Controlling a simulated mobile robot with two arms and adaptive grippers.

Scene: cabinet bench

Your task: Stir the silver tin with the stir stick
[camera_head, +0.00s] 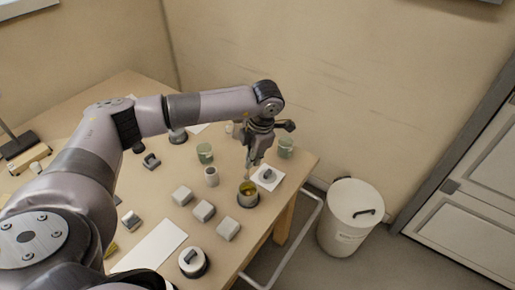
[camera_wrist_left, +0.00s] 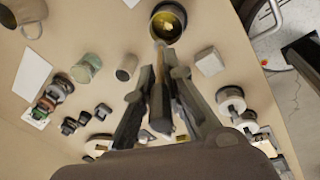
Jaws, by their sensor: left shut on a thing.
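The silver tin (camera_head: 248,201) stands near the right end of the table with yellow-brown contents showing inside. It also shows at the top of the left wrist view (camera_wrist_left: 153,27). My left gripper (camera_head: 251,160) is above the tin and points down. In the left wrist view its fingers (camera_wrist_left: 162,78) are closed around the thin tan stir stick (camera_wrist_left: 159,52). The stick reaches from the fingers to the tin's near rim. How deep its tip is in the contents cannot be told. My right gripper is not in view.
Several pale blocks (camera_head: 204,211) stand left of and in front of the tin. A small grey cup (camera_head: 211,177) and green glass jars (camera_head: 205,153) are close by. A white sheet (camera_head: 152,246) lies at the front. A white bin (camera_head: 343,225) stands beyond the table's right edge.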

